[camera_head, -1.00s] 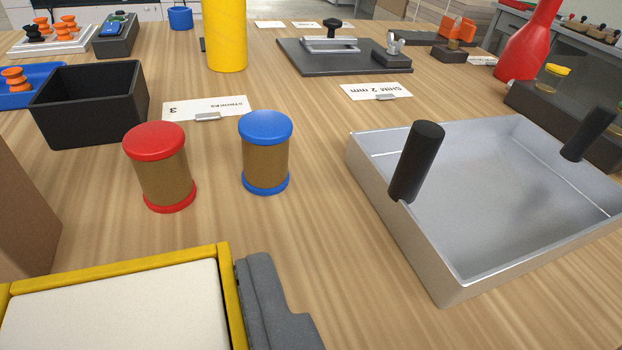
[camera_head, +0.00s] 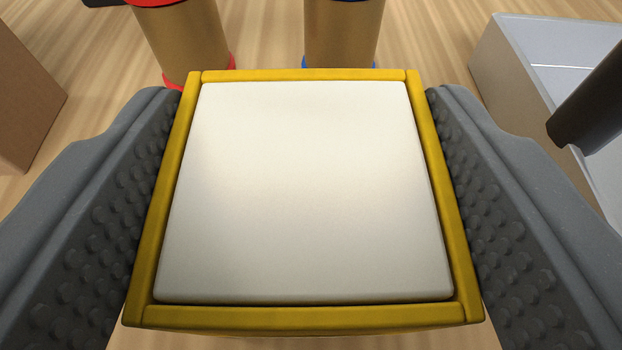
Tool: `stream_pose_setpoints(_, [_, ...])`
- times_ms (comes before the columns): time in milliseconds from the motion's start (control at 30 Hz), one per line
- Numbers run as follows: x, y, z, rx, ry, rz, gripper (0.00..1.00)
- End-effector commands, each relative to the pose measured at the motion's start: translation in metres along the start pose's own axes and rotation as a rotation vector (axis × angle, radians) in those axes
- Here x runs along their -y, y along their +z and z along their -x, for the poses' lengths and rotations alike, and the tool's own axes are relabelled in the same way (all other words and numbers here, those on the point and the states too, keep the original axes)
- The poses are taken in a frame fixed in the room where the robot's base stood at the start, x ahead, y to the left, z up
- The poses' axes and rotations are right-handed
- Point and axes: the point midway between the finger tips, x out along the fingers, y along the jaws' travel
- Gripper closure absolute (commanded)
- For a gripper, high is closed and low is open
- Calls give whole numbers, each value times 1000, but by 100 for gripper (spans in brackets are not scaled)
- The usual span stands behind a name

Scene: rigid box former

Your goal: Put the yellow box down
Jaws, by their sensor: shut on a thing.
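The yellow box (camera_head: 305,317) fills the middle of the view. It has a yellow frame around a white, flat panel (camera_head: 305,190). My gripper (camera_head: 305,200) is shut on it, with one grey, studded finger pressed along its left side and the other along its right side. The box hides the table directly under and in front of it, so I cannot tell whether it touches the table.
A red-ended brown cylinder (camera_head: 183,42) and a blue-ended one (camera_head: 343,35) stand just beyond the box. A metal tray (camera_head: 515,75) with a black handle (camera_head: 590,105) is at the right. A brown block (camera_head: 22,100) is at the left. Bare wood lies between them.

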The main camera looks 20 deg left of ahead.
Motion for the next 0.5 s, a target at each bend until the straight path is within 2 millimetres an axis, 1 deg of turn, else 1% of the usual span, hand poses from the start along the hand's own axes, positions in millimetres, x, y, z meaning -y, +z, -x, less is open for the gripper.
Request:
stream_pose_setpoints(267, [0, 0, 0, 0, 1, 0, 66])
stream_pose_setpoints(300, [0, 1, 0, 0, 1, 0, 37])
stream_pose_setpoints(367, [0, 0, 0, 0, 1, 0, 21])
stream_pose_setpoints(400, [0, 0, 0, 0, 1, 0, 18])
stream_pose_setpoints(500, [-1, 1, 0, 0, 1, 0, 18])
